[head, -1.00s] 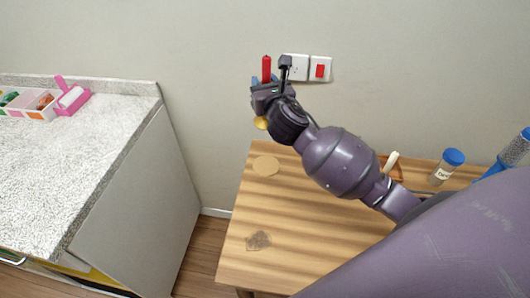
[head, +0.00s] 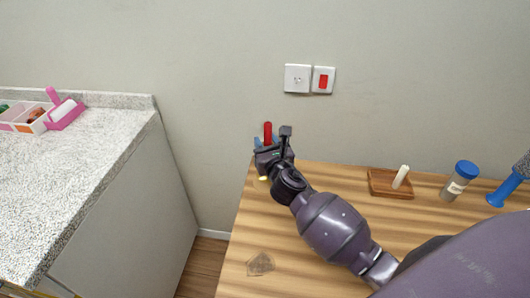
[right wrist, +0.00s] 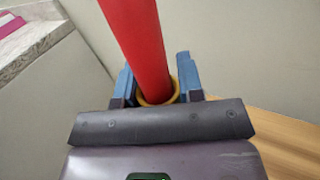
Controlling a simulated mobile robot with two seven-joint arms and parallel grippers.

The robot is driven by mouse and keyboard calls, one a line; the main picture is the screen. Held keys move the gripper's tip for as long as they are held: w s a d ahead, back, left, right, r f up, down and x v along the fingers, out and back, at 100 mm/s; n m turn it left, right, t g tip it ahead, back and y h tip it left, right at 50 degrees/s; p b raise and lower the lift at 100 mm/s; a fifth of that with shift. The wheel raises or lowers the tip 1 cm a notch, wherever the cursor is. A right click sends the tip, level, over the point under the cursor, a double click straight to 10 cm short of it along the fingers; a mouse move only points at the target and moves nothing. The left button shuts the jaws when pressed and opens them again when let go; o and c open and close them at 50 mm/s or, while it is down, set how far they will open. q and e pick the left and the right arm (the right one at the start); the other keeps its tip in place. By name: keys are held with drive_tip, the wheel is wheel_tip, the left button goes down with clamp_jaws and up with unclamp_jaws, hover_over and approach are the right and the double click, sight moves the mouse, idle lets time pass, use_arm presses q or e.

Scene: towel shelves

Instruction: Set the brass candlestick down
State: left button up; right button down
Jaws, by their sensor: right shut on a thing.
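The brass candlestick with a red candle (head: 267,132) is upright in my right gripper (head: 267,146), at the back left corner of the wooden table. A bit of its brass base (head: 263,178) shows below the gripper in the head view. I cannot tell whether it touches the table. In the right wrist view the red candle (right wrist: 138,45) rises from a brass rim (right wrist: 175,93) between the blue fingers, which are shut on the candlestick. The round tan spot on the table is now hidden by the gripper. My left gripper is out of view.
The wooden table (head: 245,225) bears a square mark (head: 260,263) near its left edge. A wooden block with a white peg (head: 390,184), a blue-lidded jar (head: 459,181) and a blue-handled item (head: 506,188) stand along the back. A speckled counter (head: 70,170) is at left.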

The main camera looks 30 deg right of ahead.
drive_tip(key=shift+f+b, duration=0.55)
drive_tip(key=shift+f, duration=1.1)
drive_tip(key=c, duration=0.8)
unclamp_jaws()
drive_tip(key=shift+o, duration=0.2)
drive_tip(key=shift+r, duration=0.1)
drive_tip(key=shift+s, duration=0.15)
drive_tip(key=s+a, duration=0.2)
drive_tip(key=s, duration=0.9)
drive_tip(key=shift+s+p, duration=0.3)
drive_tip(key=shift+a, duration=0.1)
